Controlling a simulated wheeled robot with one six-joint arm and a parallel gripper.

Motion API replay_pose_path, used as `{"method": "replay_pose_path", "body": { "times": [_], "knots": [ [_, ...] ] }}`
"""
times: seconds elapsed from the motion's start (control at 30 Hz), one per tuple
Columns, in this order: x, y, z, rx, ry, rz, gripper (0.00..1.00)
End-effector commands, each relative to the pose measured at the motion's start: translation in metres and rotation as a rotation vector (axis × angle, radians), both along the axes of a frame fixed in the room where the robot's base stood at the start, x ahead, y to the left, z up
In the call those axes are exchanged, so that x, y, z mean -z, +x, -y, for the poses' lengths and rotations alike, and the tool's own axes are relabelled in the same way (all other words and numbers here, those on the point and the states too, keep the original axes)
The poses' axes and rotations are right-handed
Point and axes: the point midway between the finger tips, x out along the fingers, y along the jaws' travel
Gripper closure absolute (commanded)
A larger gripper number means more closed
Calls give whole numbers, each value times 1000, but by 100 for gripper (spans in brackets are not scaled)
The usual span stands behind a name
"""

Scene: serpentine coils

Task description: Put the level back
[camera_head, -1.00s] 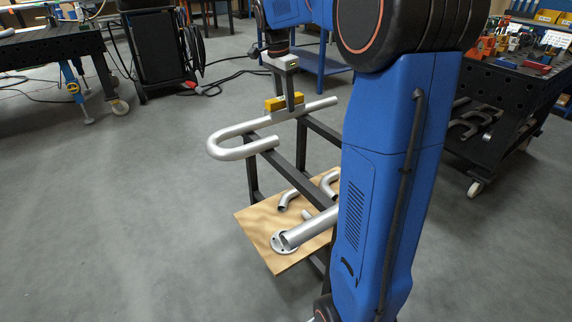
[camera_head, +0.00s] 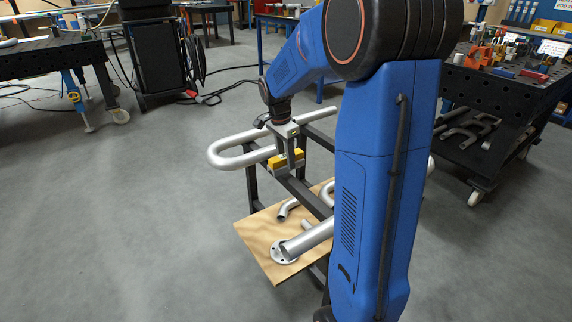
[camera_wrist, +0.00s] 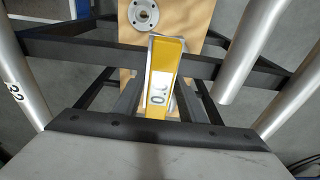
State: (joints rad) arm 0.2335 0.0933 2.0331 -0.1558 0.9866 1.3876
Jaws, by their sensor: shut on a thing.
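The level is a small yellow block (camera_head: 278,163). My gripper (camera_head: 290,158) is shut on it and points down in the head view. The fingers hide part of the level.
The tube rests on a dark metal frame (camera_head: 252,190). Below is a plywood shelf (camera_head: 262,258) with a flanged pipe (camera_head: 306,238) and short bent pipe pieces (camera_head: 286,208). Dark workbenches stand left (camera_head: 50,52) and right (camera_head: 500,92). The floor at left is clear.

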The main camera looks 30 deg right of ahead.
Motion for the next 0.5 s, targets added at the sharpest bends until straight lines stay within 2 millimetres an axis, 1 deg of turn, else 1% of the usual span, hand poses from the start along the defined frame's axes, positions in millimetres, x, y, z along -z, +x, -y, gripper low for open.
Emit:
{"method": "replay_pose_path", "body": {
  "times": [0.1,0.2,0.5],
  "knots": [
    [16,0,0,-1,0,-2,93],
    [26,0,0,-1,0,-1,93],
    [28,0,0,0,0,0,93]
  ]
}}
